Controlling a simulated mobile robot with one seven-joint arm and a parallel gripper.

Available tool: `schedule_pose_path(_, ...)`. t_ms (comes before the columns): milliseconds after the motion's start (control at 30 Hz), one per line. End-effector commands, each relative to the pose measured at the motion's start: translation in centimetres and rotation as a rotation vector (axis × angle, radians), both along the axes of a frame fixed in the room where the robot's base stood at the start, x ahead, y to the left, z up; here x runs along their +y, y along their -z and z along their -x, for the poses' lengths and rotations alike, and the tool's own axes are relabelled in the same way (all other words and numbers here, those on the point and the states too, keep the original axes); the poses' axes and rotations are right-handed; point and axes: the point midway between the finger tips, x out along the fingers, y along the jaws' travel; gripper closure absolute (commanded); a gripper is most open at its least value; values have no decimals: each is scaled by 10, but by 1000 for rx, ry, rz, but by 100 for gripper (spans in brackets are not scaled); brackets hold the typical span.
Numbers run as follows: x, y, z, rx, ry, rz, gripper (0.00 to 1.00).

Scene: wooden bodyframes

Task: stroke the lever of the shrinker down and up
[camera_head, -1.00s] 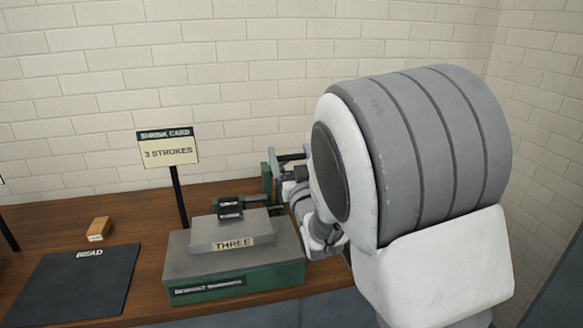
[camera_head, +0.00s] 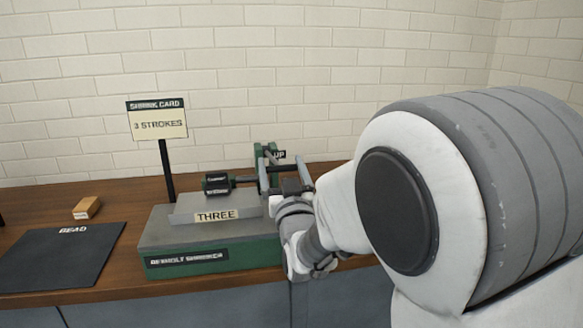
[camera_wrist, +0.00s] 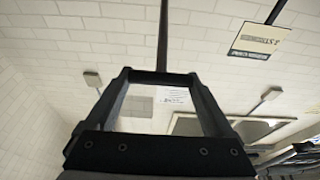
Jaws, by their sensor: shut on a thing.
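A black cylinder (camera_head: 217,183) with a rod sits behind the block. A green upright (camera_head: 265,155) with an UP label (camera_head: 280,155) rises at its right. My gripper (camera_head: 284,167) is at the right end of the shrinker, beside the upright, shut on the lever. In the wrist view my fingers (camera_wrist: 160,76) meet at a slim dark rod, apparently the lever (camera_wrist: 163,40). My arm hides part of the mechanism.
A sign reading SHRINK CARD, 3 STROKES (camera_head: 158,120) stands on a post behind the shrinker. A dark mat marked BEAD (camera_head: 60,255) and a small wooden block (camera_head: 87,208) lie to the left. The brick wall (camera_head: 80,80) closes the back.

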Motion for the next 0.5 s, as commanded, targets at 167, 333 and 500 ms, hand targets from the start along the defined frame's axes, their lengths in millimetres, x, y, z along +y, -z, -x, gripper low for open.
schedule_pose_path(167, 6, 25, 4, 7, 1, 3, 100)
schedule_pose_path(333, 8, 33, 6, 8, 1, 2, 100)
schedule_pose_path(500, 9, 37, 6, 7, 1, 3, 100)
